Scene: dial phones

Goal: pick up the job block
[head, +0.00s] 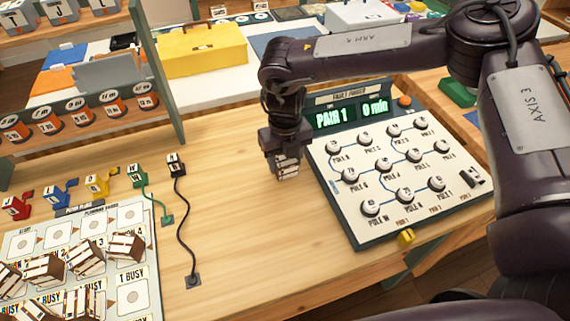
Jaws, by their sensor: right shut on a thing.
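My right gripper (285,158) points down over the wooden table, just left of the dial panel. It is shut on a small brown and white striped job block (288,171), mostly hidden by the fingers. I cannot tell whether the block touches the table. Several similar striped blocks, one of them at the right of the group (125,248), lie on the white planning board (28,243) at the lower left. My left gripper is not in view.
The dial panel (402,215) with several round knobs and a green display reading "PAIR 1" and "0 min" stands right of the gripper. Coloured plugs, a green cord (155,200) and a black cord (182,225) lie left. The table's middle is clear.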

